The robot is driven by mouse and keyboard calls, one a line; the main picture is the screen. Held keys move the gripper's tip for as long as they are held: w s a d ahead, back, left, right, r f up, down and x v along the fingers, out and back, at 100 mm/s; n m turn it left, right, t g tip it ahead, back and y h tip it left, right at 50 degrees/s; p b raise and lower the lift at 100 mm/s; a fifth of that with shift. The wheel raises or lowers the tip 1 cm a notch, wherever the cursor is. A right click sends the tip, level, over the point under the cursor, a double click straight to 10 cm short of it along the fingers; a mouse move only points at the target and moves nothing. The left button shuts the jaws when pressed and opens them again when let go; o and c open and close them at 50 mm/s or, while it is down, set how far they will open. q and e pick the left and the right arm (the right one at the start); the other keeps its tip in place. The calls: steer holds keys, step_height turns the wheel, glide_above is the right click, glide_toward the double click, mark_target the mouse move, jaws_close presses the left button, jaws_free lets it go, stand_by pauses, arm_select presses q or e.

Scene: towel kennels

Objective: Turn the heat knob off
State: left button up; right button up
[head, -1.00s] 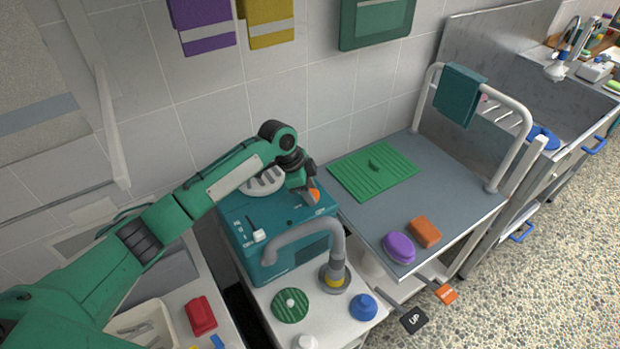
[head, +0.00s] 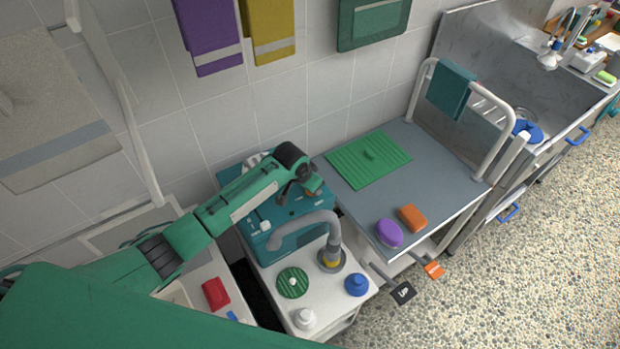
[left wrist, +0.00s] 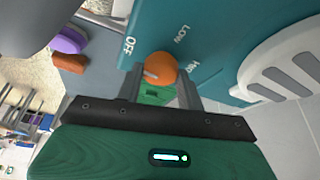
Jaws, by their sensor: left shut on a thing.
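The heat knob (left wrist: 160,66) is round and orange, on the edge of a teal dryer box (head: 265,218). The left wrist view shows white OFF, LOW and HIGH labels around it. A short pale mark sits on the knob's left side in that view, on the OFF side rather than the HIGH side. My left gripper (left wrist: 161,88) is shut on the knob, one finger on each side; the fingers hide part of its lower rim. In the head view my left gripper (head: 311,190) is at the box's right end and mostly covers the knob. My right gripper is not in view.
A grey hose (head: 305,221) arches in front of the box. A white cart top (head: 318,292) holds a green brush disc and bottles. The grey table (head: 420,185) at right carries a green mat, a purple brush and an orange block. A sink stands beyond.

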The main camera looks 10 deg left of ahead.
arm_select(q)
steer(key=shift+r+n+p, duration=0.1)
steer(key=shift+n+p, duration=0.45)
steer(key=shift+n, duration=0.15)
steer(key=shift+y, duration=0.3)
steer(key=o, duration=1)
steer(key=b+v, duration=0.1)
steer(key=v, duration=0.6)
steer(key=b+v, duration=0.2)
steer(key=v, duration=0.4)
steer(key=shift+s+r, duration=0.25)
steer(key=shift+s, duration=0.1)
